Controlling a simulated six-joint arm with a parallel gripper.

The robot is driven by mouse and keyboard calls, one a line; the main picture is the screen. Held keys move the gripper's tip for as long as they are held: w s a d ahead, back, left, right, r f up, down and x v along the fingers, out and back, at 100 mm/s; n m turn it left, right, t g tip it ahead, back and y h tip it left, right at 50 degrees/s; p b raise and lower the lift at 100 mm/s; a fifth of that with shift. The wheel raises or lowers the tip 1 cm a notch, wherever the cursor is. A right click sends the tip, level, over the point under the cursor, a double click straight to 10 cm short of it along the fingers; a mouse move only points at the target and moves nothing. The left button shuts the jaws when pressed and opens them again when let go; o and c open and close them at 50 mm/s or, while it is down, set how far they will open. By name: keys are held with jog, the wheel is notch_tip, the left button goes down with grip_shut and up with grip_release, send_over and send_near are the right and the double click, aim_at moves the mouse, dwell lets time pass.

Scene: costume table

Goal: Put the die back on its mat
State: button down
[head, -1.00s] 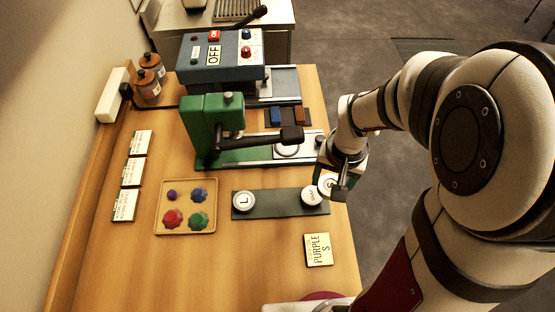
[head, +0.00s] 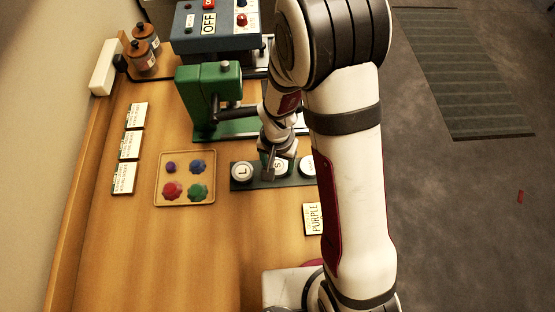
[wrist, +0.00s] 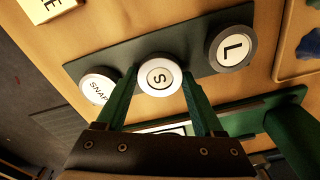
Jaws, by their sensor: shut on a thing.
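The dark green mat (head: 258,185) lies on the table in the head view and also shows in the wrist view (wrist: 192,50). The round white die marked S (wrist: 159,76) is between the fingers of my gripper (wrist: 160,95), which is shut on it. In the head view, the S die (head: 279,166) is partly covered by my gripper (head: 277,158). It is over the mat's middle, between the L die (head: 242,172) and the SNAP die (head: 308,167). I cannot tell whether it touches the mat. The SNAP die is partly hidden by my arm.
The green press (head: 209,95) stands just behind the mat, with a blue OFF box (head: 210,25) farther back. A wooden tray (head: 185,204) with coloured pieces lies left of the mat. A PURPLE card (head: 313,218) lies in front. The table's front left is clear.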

aim_at(277, 168)
jog(key=shift+f, duration=0.15)
grip_release()
notch_tip(277, 168, up, 11)
jog(key=shift+m+g+y, duration=0.4)
jog(key=shift+m+y, duration=0.1)
jog(key=shift+y, duration=0.4)
jog(key=s+d+r, duration=0.1)
jog(key=s+r, duration=0.2)
jog(key=s, duration=0.3)
jog(key=s+d+r, duration=0.1)
jog(key=s+r, duration=0.2)
jog(key=s, duration=0.3)
jog(key=s+d+r, duration=0.2)
jog(key=s+r, duration=0.1)
jog(key=s, duration=0.4)
jog(key=shift+r, duration=0.35)
